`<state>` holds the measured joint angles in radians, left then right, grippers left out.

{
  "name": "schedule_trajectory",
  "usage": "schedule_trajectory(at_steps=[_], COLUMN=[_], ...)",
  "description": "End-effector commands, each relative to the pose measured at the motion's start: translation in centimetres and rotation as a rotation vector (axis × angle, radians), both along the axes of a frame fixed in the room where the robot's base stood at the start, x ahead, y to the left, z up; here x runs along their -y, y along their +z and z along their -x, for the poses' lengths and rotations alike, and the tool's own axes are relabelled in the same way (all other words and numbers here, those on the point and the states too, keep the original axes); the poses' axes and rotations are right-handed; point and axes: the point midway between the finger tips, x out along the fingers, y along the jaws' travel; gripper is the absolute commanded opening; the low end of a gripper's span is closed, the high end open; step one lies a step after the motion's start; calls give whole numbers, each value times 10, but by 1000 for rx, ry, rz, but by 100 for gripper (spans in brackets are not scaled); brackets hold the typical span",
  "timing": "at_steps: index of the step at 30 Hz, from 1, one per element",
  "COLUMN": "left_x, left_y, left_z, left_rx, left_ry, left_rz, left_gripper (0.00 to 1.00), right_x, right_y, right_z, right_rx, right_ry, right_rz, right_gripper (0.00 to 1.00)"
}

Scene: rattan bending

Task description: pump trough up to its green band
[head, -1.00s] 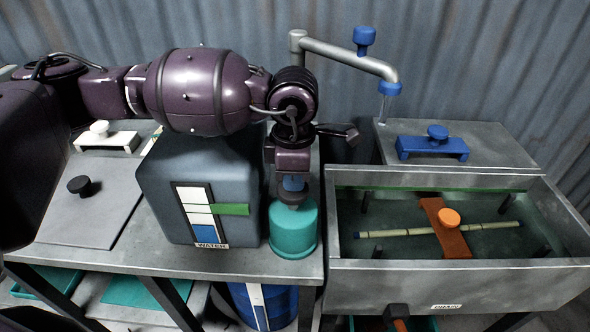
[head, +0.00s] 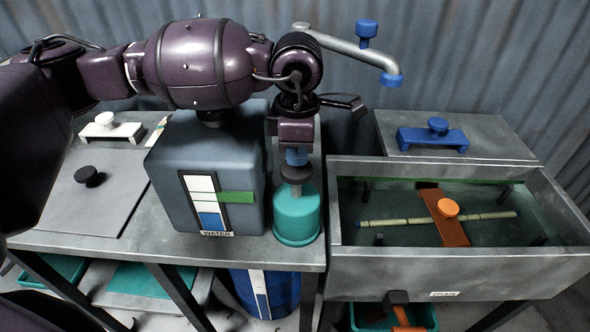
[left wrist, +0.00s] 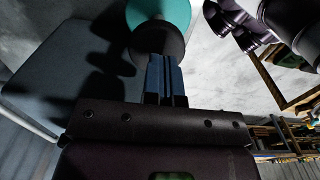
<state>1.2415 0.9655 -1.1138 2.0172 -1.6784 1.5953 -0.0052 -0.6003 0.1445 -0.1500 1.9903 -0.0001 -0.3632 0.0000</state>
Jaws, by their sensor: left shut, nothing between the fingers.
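The metal trough (head: 455,268) stands at the right with greenish water in it. A thin green band (head: 385,181) runs along its inner back wall; the exact gap to the waterline is hard to read. The teal pump (head: 297,216) stands on the bench left of the trough, its dark knob (head: 296,174) raised on a shaft. My left gripper (head: 297,158) is shut and empty, pointing down at the knob's top. In the left wrist view its blue fingers (left wrist: 166,78) meet the dark knob (left wrist: 158,42), apparently touching. My right gripper is not in view.
The grey water tank (head: 255,140) stands left of the pump, its gauge blue near the bottom. A spout (head: 392,80) overhangs the trough. A rattan strip (head: 385,222) lies under an orange-knobbed bar (head: 446,228). A drain handle (head: 396,298) sits at the trough's front.

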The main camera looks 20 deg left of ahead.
Motion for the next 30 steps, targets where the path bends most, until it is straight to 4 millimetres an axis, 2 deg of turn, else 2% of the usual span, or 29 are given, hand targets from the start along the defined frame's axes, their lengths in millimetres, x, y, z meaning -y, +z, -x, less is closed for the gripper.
schedule_trajectory(at_steps=[4, 12, 18, 30], left_x=[0, 0, 0, 0], left_y=[29, 69, 80, 80], left_z=[0, 0, 0, 0], left_rx=[1, 1, -1, -1], left_ry=[1, 1, 1, 1], left_rz=[1, 0, -1, 0], left_gripper=[0, 0, 0, 0], right_x=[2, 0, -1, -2], right_y=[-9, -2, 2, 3], right_z=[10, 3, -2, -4], right_rx=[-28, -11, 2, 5], right_ry=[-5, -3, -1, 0], right_rz=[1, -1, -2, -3], right_gripper=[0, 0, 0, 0])
